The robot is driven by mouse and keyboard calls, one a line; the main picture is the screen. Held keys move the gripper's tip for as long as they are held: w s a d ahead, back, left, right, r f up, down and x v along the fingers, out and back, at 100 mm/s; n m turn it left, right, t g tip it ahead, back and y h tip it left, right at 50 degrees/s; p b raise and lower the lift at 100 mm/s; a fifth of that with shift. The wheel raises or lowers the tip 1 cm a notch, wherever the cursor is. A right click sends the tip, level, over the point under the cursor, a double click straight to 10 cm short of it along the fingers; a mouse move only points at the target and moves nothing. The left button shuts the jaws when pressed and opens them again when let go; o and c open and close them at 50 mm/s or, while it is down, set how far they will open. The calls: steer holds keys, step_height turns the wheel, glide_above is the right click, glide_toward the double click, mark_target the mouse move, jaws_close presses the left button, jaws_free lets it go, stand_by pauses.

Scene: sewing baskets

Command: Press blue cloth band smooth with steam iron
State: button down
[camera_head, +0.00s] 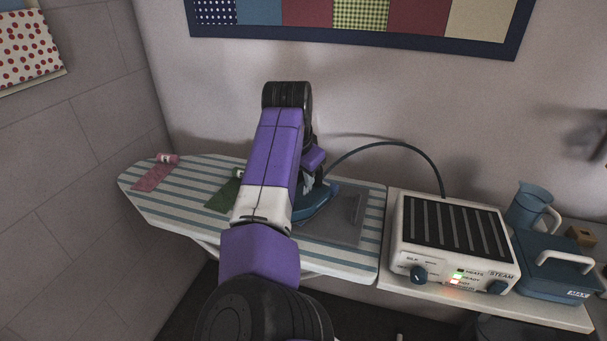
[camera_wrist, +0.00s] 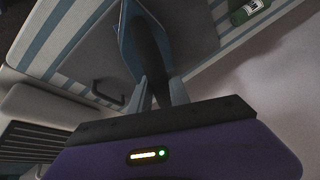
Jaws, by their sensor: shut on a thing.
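The steam iron (camera_head: 314,204) is blue and sits at or just above the grey iron rest (camera_head: 345,228) on the right part of the striped ironing board (camera_head: 370,255); I cannot tell whether it touches. My gripper (camera_wrist: 158,92) is shut on the iron's handle, and the iron also shows at the top of the wrist view (camera_wrist: 130,38). In the head view my arm hides most of the gripper. I see no blue cloth band; my arm covers the middle of the board. A pink band (camera_head: 152,178) and a green band (camera_head: 222,197) lie farther left.
A steam station (camera_head: 455,240) with a ribbed dark top and lit lamps stands right of the board. A dark hose (camera_head: 385,143) arches from it toward the iron. A blue jug (camera_head: 532,205) and a blue tank (camera_head: 550,268) stand farther right. A wall closes the back.

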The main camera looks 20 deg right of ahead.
step_height(320, 180, up, 7)
steer(key=p, duration=0.6)
steer(key=shift+r, duration=0.15)
